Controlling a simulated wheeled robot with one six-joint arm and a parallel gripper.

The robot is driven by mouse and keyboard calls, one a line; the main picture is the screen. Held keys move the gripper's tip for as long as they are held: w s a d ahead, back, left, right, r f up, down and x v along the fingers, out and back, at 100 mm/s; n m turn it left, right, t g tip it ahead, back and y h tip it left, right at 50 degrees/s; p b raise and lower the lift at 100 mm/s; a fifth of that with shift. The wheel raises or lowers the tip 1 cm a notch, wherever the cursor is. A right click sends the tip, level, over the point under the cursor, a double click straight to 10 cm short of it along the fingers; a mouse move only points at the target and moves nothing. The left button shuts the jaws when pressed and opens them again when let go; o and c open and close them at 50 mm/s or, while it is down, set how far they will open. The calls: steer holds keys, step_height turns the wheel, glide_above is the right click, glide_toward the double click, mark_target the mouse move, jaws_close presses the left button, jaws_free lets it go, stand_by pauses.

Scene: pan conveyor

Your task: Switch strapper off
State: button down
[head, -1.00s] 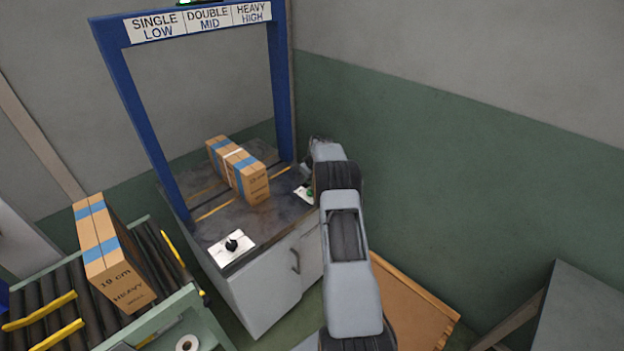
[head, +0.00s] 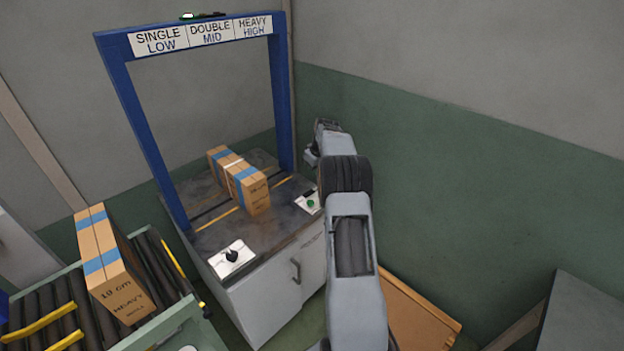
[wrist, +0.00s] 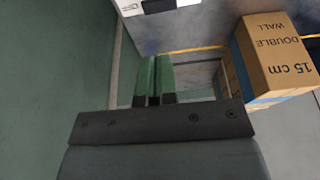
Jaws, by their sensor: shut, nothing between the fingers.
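The strapper is a blue arch (head: 283,95) over a grey cabinet with a dark top (head: 215,235). A white plate with a green button (head: 311,203) sits at the right edge of the top. A white plate with a black knob (head: 232,256) sits at the front left corner. A strapped carton (head: 252,190) stands under the arch; it also shows in the wrist view (wrist: 275,55). My gripper (wrist: 154,62) is shut and empty, just off the cabinet's right side, apart from the button plate. In the head view my arm partly hides it.
A roller conveyor (head: 45,305) with a heavy carton (head: 112,265) is at the left. A wall (head: 450,130) is close behind my arm, and a brown board (head: 420,310) stands at the right.

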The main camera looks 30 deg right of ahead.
mark_target(312, 191)
steer(key=shift+v, duration=1.55)
steer(key=shift+w+d, duration=0.1)
steer(key=shift+d, duration=0.5)
steer(key=x, duration=0.8)
steer(key=p+x, duration=0.1)
steer(key=x, duration=0.3)
steer(key=shift+s+d+f, duration=0.1)
steer(key=shift+s+f, duration=0.15)
steer(key=shift+s, duration=0.1)
steer(key=shift+f, duration=0.8)
